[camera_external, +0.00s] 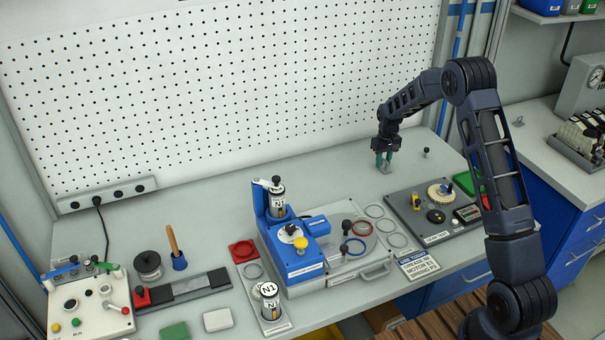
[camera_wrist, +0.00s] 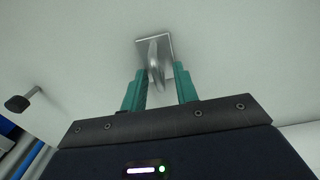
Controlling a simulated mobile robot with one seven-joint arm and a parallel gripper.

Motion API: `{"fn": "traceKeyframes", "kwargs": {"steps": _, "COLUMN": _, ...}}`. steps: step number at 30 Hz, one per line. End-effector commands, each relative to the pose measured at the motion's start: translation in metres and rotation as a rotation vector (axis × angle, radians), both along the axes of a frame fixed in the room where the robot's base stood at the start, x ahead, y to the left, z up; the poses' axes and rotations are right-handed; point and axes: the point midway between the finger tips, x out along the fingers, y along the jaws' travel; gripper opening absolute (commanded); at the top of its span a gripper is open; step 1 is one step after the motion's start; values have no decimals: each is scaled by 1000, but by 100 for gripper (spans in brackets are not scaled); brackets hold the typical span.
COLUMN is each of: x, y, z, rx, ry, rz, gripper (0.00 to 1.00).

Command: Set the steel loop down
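The steel loop (camera_wrist: 156,68) is a bright metal loop on a small square plate, seen in the wrist view just beyond and between my fingertips. In the external view the steel piece (camera_external: 386,169) is small, below my fingers, at the bench's right rear; it appears to rest on the bench top. My gripper (camera_external: 384,159) points down over it with teal fingers. In the wrist view my gripper (camera_wrist: 160,78) has its fingers apart, with a visible gap on each side of the loop. The exact contact under the plate is hard to see.
A grey tray (camera_external: 397,202) with several parts lies in front of my gripper. A small black-knobbed peg (camera_external: 426,153) stands to the right; a black knob also shows in the wrist view (camera_wrist: 18,103). The pegboard (camera_external: 230,80) rises behind. Bench left of my gripper is clear.

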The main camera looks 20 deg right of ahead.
Motion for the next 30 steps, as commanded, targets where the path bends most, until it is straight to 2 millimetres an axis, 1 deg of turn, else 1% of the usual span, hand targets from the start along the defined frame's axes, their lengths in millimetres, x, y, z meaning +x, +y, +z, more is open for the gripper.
{"fn": "traceKeyframes", "kwargs": {"steps": 5, "x": 0, "y": 0, "z": 3, "rx": 0, "ry": 0, "rz": 0, "gripper": 30}}
{"fn": "traceKeyframes", "kwargs": {"steps": 8, "x": 0, "y": 0, "z": 11, "rx": 0, "ry": -1, "rz": 0, "gripper": 30}}
{"fn": "traceKeyframes", "kwargs": {"steps": 11, "x": 0, "y": 0, "z": 27, "rx": 0, "ry": -3, "rz": 0, "gripper": 30}}
{"fn": "traceKeyframes", "kwargs": {"steps": 21, "x": 0, "y": 0, "z": 91, "rx": 0, "ry": -3, "rz": 0, "gripper": 30}}
{"fn": "traceKeyframes", "kwargs": {"steps": 27, "x": -1, "y": 0, "z": 115, "rx": 0, "ry": -1, "rz": 0, "gripper": 30}}
{"fn": "traceKeyframes", "kwargs": {"steps": 30, "x": -1, "y": 0, "z": 121, "rx": 0, "ry": 0, "rz": 0, "gripper": 30}}
